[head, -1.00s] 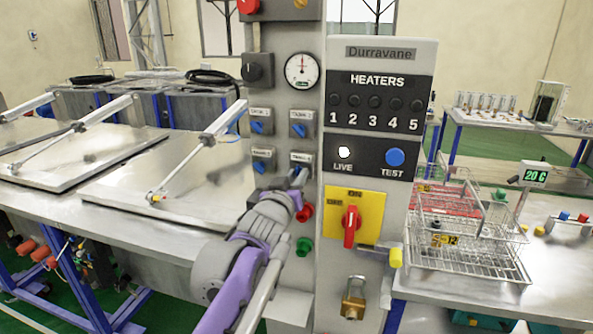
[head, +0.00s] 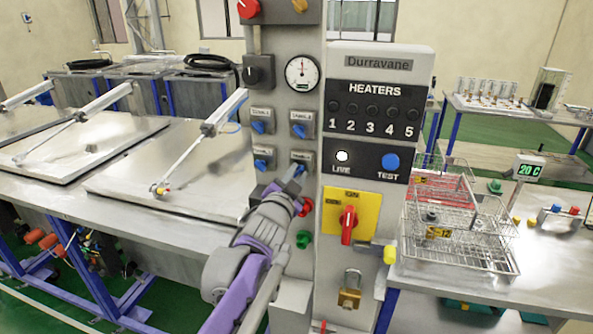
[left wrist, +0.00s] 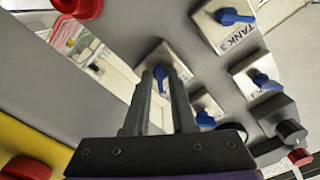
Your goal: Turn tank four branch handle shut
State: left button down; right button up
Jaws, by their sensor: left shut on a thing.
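The tank four branch handle is the small blue lever on the lower right plate (head: 303,157) of a group of blue-handled valves on the grey column. My left gripper (head: 296,175) reaches up to it from below and is shut on it. In the left wrist view the blue handle (left wrist: 160,73) shows between the two dark fingertips (left wrist: 160,78), in front of its light plate. The fingers hide part of the lever, so its exact angle is hard to tell. My right gripper is not in view.
Other blue valve handles sit close by, above (head: 299,131) and to the left (head: 262,164). A red button (head: 307,206) and green button (head: 303,240) are just below. The heater panel (head: 378,105) with a red switch (head: 348,225) stands to the right.

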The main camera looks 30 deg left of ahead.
pick_arm(q)
jog(key=shift+r+m, duration=0.1)
jog(key=shift+m, duration=0.5)
jog(key=shift+m+p, duration=0.3)
jog(key=c, duration=1)
grip_release()
jog(key=b+v, duration=0.1)
jog(key=v, duration=1)
jog(key=shift+b, duration=0.35)
jog(key=shift+w+d, duration=0.1)
